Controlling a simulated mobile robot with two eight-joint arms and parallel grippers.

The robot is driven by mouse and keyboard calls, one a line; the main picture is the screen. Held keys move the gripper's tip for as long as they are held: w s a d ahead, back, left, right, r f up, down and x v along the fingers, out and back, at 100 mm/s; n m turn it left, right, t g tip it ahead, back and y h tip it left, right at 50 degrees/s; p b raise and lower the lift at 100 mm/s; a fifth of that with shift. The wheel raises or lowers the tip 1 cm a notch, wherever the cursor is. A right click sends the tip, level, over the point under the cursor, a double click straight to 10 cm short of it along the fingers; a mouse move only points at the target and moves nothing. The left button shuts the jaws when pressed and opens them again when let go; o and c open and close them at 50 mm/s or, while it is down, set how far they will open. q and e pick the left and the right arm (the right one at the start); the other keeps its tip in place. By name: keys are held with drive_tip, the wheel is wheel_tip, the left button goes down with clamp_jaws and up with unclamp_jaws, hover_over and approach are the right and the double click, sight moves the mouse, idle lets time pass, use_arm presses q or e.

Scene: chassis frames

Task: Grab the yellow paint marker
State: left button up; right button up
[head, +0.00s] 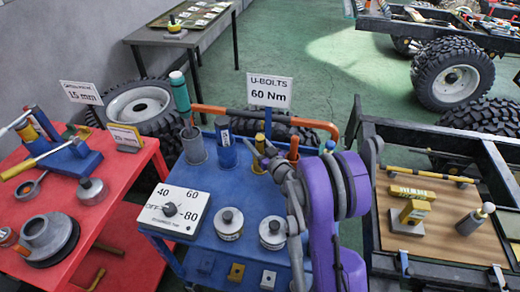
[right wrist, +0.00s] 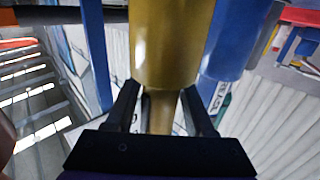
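The yellow paint marker (head: 259,143) stands upright near the back of the blue cart top (head: 250,190), partly hidden by my right gripper (head: 267,156). In the right wrist view the large yellow cylinder (right wrist: 168,45) looks like this marker, with a narrower yellow part (right wrist: 161,110) below it. My right gripper (right wrist: 162,112) is open there, one dark finger on each side of the narrow part, with small gaps visible. I cannot tell whether a finger touches it. My left gripper is not in view.
A blue cylinder (head: 226,155) and a grey cup (head: 193,145) stand left of the marker; an orange one (head: 293,149) stands right. An orange handle (head: 317,124) runs behind. A dial box (head: 172,212) and two lidded cans (head: 229,224) sit in front. A red cart (head: 120,168) is at left.

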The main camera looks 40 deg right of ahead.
clamp_jaws()
drive_tip(key=shift+r, duration=0.1)
